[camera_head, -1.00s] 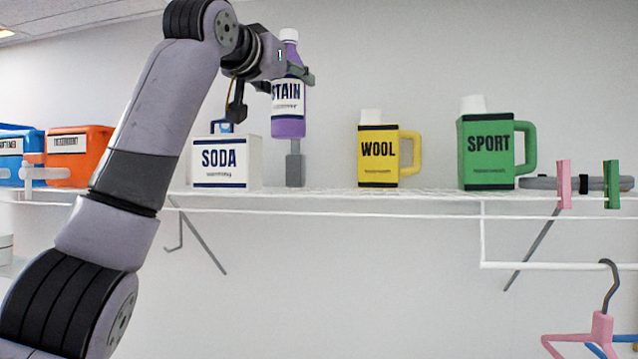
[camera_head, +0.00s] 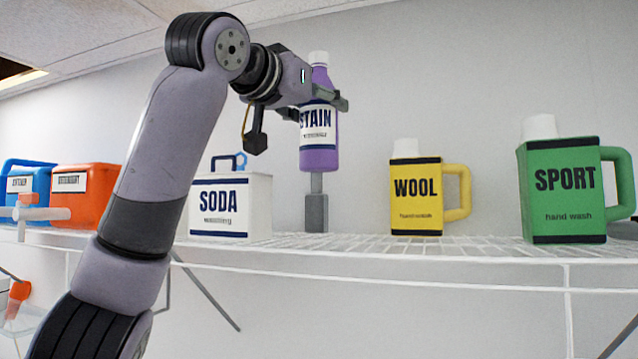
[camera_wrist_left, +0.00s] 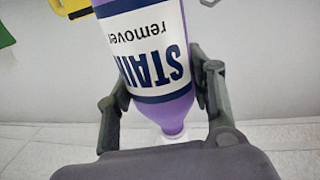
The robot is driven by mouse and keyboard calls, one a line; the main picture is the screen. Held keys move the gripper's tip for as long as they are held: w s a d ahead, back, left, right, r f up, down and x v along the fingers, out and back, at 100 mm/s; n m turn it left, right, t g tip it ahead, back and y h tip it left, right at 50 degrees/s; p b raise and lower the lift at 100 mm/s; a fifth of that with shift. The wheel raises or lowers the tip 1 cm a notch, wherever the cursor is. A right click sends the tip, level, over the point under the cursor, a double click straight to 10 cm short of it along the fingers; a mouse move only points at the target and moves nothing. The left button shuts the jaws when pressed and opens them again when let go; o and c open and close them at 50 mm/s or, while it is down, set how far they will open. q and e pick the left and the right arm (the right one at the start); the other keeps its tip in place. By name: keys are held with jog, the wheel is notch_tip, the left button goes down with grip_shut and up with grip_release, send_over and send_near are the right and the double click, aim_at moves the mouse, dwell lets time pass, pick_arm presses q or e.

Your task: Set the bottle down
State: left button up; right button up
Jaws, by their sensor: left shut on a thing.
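The purple STAIN remover bottle (camera_head: 319,158), with a white cap and a white label, is upright above the wire shelf (camera_head: 400,246), with its base clear of the shelf surface. My left gripper (camera_head: 320,104) is shut around the bottle's upper part. In the left wrist view, the bottle (camera_wrist_left: 172,118) appears upside down between the two fingers of my gripper (camera_wrist_left: 162,85). Its top lies toward the bottom of that picture. My right gripper is not in view.
A grey post-like thing (camera_head: 316,211) stands directly below the bottle in the picture. The white SODA box (camera_head: 231,212) is left of it, the yellow WOOL jug (camera_head: 416,212) right, and the green SPORT jug (camera_head: 560,210) farther right. Orange (camera_head: 88,205) and blue (camera_head: 28,180) containers stand at far left.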

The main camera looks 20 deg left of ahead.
aim_at(319, 171)
pick_arm(q)
jog(key=f, duration=0.6)
jog(key=shift+w+f+p, duration=0.35)
jog(key=shift+f, duration=0.05)
jog(key=shift+s+f, duration=0.2)
jog(key=shift+f, duration=0.05)
notch_tip(319, 171, down, 3)
jog(key=shift+d+r+p, duration=0.1)
jog(key=shift+p, duration=0.25)
jog(key=shift+f, duration=0.6)
jog(key=o, duration=1.3)
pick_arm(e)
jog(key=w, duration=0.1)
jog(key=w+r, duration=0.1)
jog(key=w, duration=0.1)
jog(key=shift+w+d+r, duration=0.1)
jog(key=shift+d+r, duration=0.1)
